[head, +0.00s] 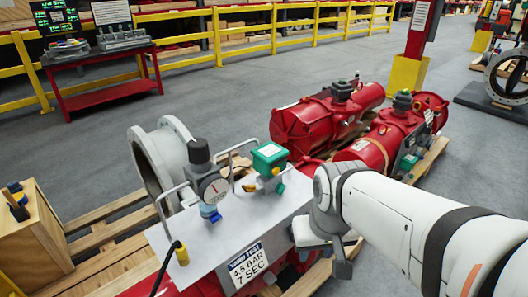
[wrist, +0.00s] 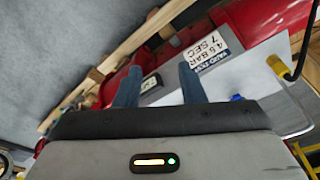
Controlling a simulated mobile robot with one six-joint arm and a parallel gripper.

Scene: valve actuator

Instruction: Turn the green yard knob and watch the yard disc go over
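A test panel (head: 235,222) of grey metal carries a round gauge (head: 214,190) with a blue fitting under it. A green box-shaped part (head: 269,158) on a yellow body with teal ends stands at the panel's back. I cannot tell whether it is the green yard knob. A large grey ring-shaped valve body (head: 165,160) stands behind the panel; no disc shows clearly in it. My gripper (head: 342,262) is at the panel's right side, apart from the green part. In the wrist view my gripper (wrist: 158,85) has its two fingers apart, nothing between them, with a small label beyond.
A sign (head: 248,264) reading "YARD TEST 4.5 BAR 7 SEC" is on the panel's front. Red actuators (head: 310,125) lie on pallets behind my arm. Metal hoops (head: 166,205) and a yellow-ended cable (head: 181,254) stick up from the panel. A wooden crate (head: 35,240) is at left.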

